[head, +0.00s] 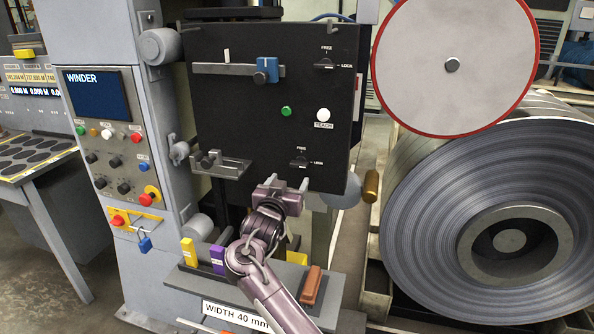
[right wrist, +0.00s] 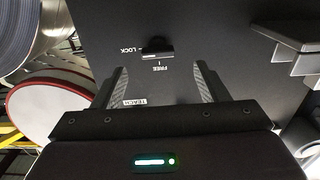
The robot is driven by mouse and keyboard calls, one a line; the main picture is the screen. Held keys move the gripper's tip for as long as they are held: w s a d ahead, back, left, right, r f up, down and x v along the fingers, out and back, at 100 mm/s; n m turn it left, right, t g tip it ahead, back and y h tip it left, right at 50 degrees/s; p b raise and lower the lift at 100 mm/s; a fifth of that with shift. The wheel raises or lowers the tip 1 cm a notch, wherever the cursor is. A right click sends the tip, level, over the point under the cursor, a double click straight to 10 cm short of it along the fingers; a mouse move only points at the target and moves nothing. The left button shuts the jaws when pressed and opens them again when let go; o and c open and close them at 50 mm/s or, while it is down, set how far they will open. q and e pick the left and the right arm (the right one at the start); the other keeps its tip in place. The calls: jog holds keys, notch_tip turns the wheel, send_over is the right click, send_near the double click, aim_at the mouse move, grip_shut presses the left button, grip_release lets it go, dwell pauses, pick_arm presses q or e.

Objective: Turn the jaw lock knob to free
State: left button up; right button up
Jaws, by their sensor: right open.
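Two dark knobs with FREE and LOCK marks sit on the black panel, an upper one (head: 326,65) and a lower one (head: 300,163). Which is the jaw lock cannot be read. The lower knob also shows in the right wrist view (right wrist: 155,50), its handle lying level, in line with the LOCK mark. My right gripper (head: 287,181) is open and empty just below the lower knob in the head view. In the right wrist view its fingers (right wrist: 160,85) are spread, with the knob beyond them and not gripped. My left gripper is out of view.
The panel (head: 235,119) carries a green button (head: 286,111), a white TEACH button (head: 323,115), a blue slider (head: 266,70) and a metal bracket (head: 220,164). A big steel coil (head: 425,210) stands right. Coloured blocks lie on a grey ledge below.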

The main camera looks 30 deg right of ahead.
aim_at(298, 167)
jog(key=x, duration=0.2)
jog(key=p+x, duration=0.1)
jog(key=x, duration=0.4)
jog(key=shift+w+d+r+p, duration=0.15)
jog(key=shift+d+r+p, duration=0.2)
jog(key=c, duration=1)
